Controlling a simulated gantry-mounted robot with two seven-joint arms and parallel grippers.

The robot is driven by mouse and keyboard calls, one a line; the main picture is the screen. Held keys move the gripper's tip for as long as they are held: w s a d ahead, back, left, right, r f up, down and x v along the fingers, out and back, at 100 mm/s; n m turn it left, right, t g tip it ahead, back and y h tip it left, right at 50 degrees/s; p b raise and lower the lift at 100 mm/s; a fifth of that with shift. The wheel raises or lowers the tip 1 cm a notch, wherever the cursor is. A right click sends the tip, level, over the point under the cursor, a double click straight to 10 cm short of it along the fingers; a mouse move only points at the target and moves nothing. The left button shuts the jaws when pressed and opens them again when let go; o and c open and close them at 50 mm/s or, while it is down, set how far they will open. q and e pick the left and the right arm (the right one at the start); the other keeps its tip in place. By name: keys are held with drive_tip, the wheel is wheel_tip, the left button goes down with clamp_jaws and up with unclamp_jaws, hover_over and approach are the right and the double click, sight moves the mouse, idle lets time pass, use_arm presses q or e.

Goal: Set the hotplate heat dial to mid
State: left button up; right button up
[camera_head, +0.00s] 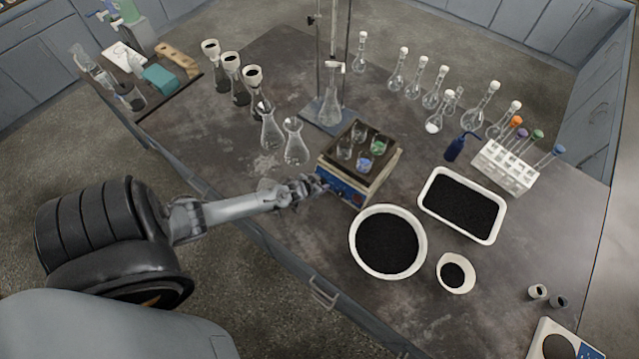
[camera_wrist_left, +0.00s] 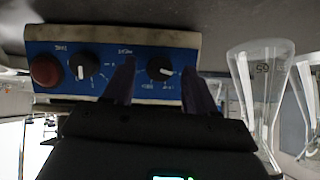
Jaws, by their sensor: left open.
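The hotplate (camera_head: 385,178) stands near the table's front edge, with small beakers on its top. Its blue front panel (camera_head: 345,190) faces my left arm. In the left wrist view, which is upside down, the panel (camera_wrist_left: 118,48) carries a red knob or button (camera_wrist_left: 44,70) and two black dials with white marks. One dial (camera_wrist_left: 83,66) is outside my fingers. The other dial (camera_wrist_left: 160,67) appears between the fingertips; contact cannot be told. The lettering is too small to read surely. My left gripper (camera_head: 318,185) is open at the panel, also in the wrist view (camera_wrist_left: 158,88).
Two clear flasks (camera_head: 294,145) stand just left of the hotplate; one (camera_wrist_left: 258,90) is close in the wrist view. A round white bowl (camera_head: 388,242) of black grains and a white tray (camera_head: 462,205) lie to the right. A stand with a flask (camera_head: 330,105) is behind.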

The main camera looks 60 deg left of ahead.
use_arm(q)
drive_tip(key=shift+w+a+f, duration=0.1)
drive_tip(key=shift+w+f, duration=0.1)
drive_tip(key=shift+f, duration=0.05)
drive_tip(key=c, duration=1.1)
drive_tip(key=shift+o, duration=0.2)
